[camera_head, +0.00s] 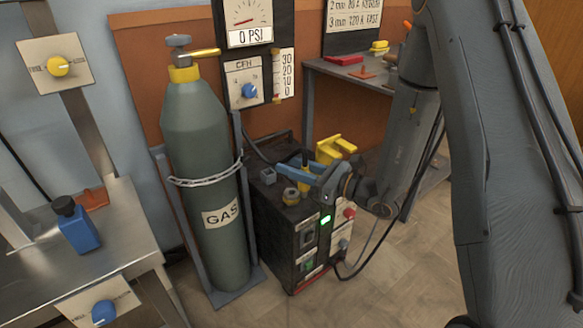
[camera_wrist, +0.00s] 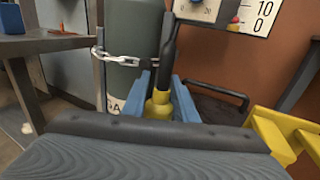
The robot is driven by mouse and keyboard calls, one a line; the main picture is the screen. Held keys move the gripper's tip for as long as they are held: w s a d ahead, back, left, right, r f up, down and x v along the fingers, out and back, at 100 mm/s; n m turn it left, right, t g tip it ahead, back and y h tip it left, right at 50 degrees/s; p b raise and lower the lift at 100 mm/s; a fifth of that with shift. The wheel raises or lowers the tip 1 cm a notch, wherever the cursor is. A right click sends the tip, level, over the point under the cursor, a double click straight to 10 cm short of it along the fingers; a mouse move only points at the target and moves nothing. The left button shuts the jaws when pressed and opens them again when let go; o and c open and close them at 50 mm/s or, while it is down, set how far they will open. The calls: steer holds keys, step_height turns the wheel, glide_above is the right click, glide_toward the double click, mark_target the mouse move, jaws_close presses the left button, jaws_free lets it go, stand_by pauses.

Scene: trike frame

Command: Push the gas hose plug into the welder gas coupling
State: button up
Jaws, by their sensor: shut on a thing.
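My gripper (camera_head: 296,170) has blue fingers and is above the top of the dark welder (camera_head: 284,228). It is shut on the yellow gas hose plug (camera_wrist: 158,104), which sits between the fingertips in the wrist view. A dark hose (camera_wrist: 168,45) rises from the plug. In the head view a little yellow of the plug shows below the fingers. A brass ring (camera_head: 291,196), which looks like the gas coupling, is on the welder top just in front of the fingers. My gripper hides part of the welder top, and I cannot tell whether plug and ring touch.
A green gas cylinder (camera_head: 205,160) with a chain (camera_head: 205,180) stands left of the welder. A yellow bracket (camera_head: 335,148) is behind my gripper; it also shows in the wrist view (camera_wrist: 270,135). A steel table (camera_head: 120,240) with a blue bottle (camera_head: 77,228) is at left.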

steer(key=shift+r+p, duration=1.55)
steer(key=shift+r, duration=0.45)
steer(key=shift+d, duration=0.1)
